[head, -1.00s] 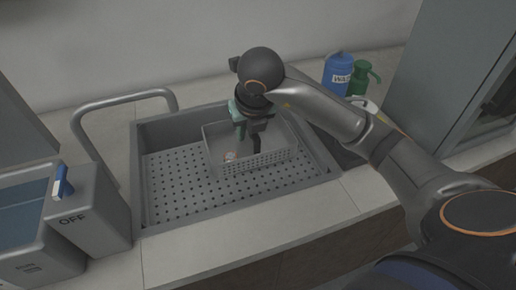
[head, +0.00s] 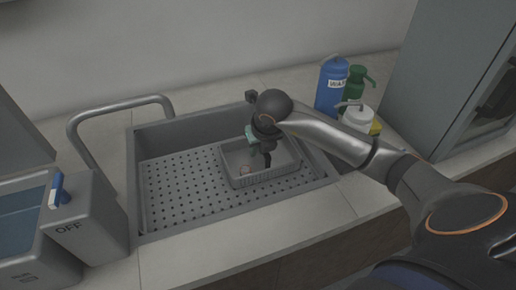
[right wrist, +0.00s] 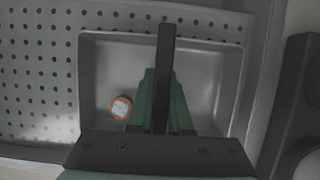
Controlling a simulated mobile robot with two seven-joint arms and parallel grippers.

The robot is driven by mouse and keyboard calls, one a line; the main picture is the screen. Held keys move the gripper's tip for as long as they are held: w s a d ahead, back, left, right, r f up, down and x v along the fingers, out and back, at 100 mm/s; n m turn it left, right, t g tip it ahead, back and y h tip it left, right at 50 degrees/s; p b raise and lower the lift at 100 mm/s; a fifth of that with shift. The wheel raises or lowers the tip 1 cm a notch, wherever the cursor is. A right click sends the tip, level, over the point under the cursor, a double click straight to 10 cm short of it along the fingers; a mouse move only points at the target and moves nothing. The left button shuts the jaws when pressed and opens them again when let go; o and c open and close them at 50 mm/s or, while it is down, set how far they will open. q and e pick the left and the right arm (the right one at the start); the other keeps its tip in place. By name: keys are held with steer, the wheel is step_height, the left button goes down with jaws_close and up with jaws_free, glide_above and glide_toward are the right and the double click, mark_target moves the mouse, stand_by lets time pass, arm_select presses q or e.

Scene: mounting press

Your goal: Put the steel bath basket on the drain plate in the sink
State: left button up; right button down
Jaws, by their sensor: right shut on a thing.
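The steel bath basket (head: 262,178) is a grey open box at the right end of the sink (head: 190,133), low over the perforated drain plate (head: 185,190). I cannot tell for certain whether its bottom touches the plate. My right gripper (head: 261,150) reaches down into the basket from above. In the right wrist view, its green fingers (right wrist: 162,100) are shut on the dark handle (right wrist: 165,50) that spans the basket (right wrist: 208,80). A small round piece with an orange rim (right wrist: 121,107) lies inside the basket. The drain plate (right wrist: 35,70) shows beside it. My left gripper is out of view.
A curved grey tube (head: 120,103) arches at the sink's left. A grey box marked OFF (head: 85,215) and a bath of bluish liquid (head: 20,215) stand at the left. Blue (head: 331,88), green (head: 354,88) and white (head: 357,117) bottles stand behind right. The plate's left part is clear.

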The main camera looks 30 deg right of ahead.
steer(key=c, duration=1.3)
jaws_free()
steer(key=shift+f, duration=0.15)
steer(key=o, duration=0.5)
steer(key=shift+c, duration=0.2)
steer(key=shift+r, duration=0.3)
steer(key=v, duration=1)
steer(key=shift+s+r+p, duration=0.1)
steer(key=shift+r+p, duration=0.2)
steer(key=shift+p, duration=0.05)
steer(key=shift+s+r, duration=0.3)
steer(key=shift+r, duration=0.25)
